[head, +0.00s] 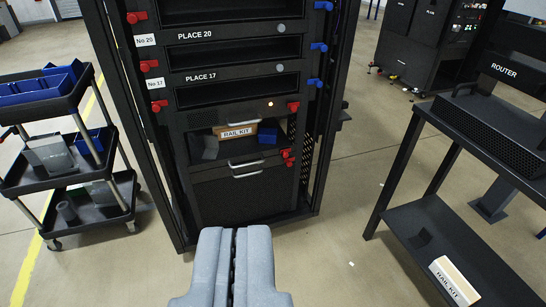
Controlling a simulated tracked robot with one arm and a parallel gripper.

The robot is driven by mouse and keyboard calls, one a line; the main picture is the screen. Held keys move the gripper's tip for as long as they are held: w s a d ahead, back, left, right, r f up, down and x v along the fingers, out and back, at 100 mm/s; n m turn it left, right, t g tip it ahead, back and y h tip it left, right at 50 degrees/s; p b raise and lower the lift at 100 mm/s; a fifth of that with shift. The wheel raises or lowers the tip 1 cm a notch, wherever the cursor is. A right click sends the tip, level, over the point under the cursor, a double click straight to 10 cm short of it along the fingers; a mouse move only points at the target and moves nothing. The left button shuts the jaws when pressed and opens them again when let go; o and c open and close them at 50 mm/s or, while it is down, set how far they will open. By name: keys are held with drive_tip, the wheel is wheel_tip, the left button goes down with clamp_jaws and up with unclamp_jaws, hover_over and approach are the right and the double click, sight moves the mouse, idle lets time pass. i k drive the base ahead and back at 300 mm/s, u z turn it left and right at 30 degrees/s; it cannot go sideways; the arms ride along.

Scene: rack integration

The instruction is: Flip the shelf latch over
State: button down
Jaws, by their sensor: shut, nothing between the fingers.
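A black rack (181,130) stands in the middle of the head view. Small red latches sit on its left post, at the top (137,17), at the middle (149,65) and lower (159,105). Blue latches sit on its right post, at the upper slot (319,47) and below it (314,82). Further down on the right are a red latch (293,106) and more red parts (287,156). I cannot tell which one is the shelf latch. My grey gripper (235,232) is shut and empty, low in the view in front of the rack, touching no latch.
A black cart (70,170) with blue bins stands at the left. A dark table (420,215) stands at the right, with a rail kit box (455,281) on its lower shelf. Another rail kit box (235,130) lies inside the rack. Floor is clear between rack and table.

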sight(285, 152)
drive_tip(key=z, duration=0.4)
drive_tip(key=i, duration=1.45)
drive_tip(key=z, duration=0.25)
